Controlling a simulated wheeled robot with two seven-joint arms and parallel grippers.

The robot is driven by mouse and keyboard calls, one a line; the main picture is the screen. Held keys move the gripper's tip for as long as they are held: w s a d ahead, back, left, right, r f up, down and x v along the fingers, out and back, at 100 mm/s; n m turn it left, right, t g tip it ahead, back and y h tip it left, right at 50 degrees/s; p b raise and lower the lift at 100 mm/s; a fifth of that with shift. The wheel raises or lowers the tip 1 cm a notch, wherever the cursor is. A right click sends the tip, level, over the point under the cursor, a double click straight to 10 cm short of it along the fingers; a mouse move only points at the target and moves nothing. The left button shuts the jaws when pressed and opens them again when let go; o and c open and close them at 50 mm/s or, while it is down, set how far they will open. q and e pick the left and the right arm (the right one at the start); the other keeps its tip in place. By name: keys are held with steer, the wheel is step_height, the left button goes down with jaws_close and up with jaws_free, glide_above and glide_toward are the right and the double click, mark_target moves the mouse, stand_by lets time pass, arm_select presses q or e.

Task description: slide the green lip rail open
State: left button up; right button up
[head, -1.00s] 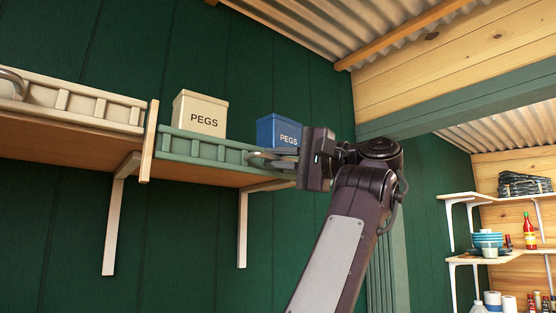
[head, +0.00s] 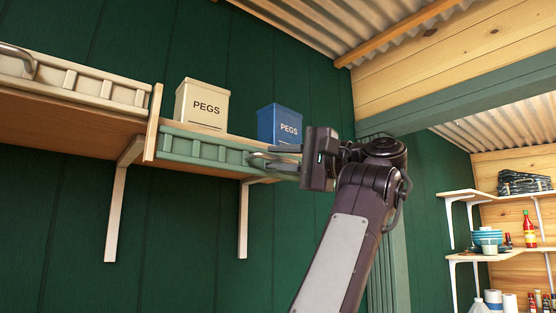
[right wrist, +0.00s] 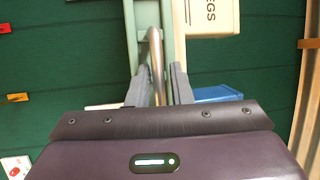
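The green lip rail (head: 205,148) runs along the front edge of the shelf, right of a wooden divider. A grey bar handle (head: 260,162) sits at its right end; it also shows in the right wrist view (right wrist: 157,65). My right gripper (head: 272,157) is at this handle. In the right wrist view my right gripper (right wrist: 158,88) has its two fingers apart, one on each side of the handle, with small gaps visible. Whether either finger touches it is unclear. My left gripper is in neither view.
A cream PEGS box (head: 203,104) and a blue PEGS box (head: 286,126) stand behind the rail. A cream rail (head: 90,85) with its own handle lies left of the wooden divider (head: 152,122). White brackets (head: 116,215) hang below. Stocked shelves (head: 478,252) are at far right.

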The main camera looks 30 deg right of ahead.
steer(key=b+v, duration=0.3)
steer(key=v, duration=0.4)
steer(key=shift+s, duration=0.15)
steer(key=shift+d+f, duration=0.1)
steer(key=shift+f, duration=0.05)
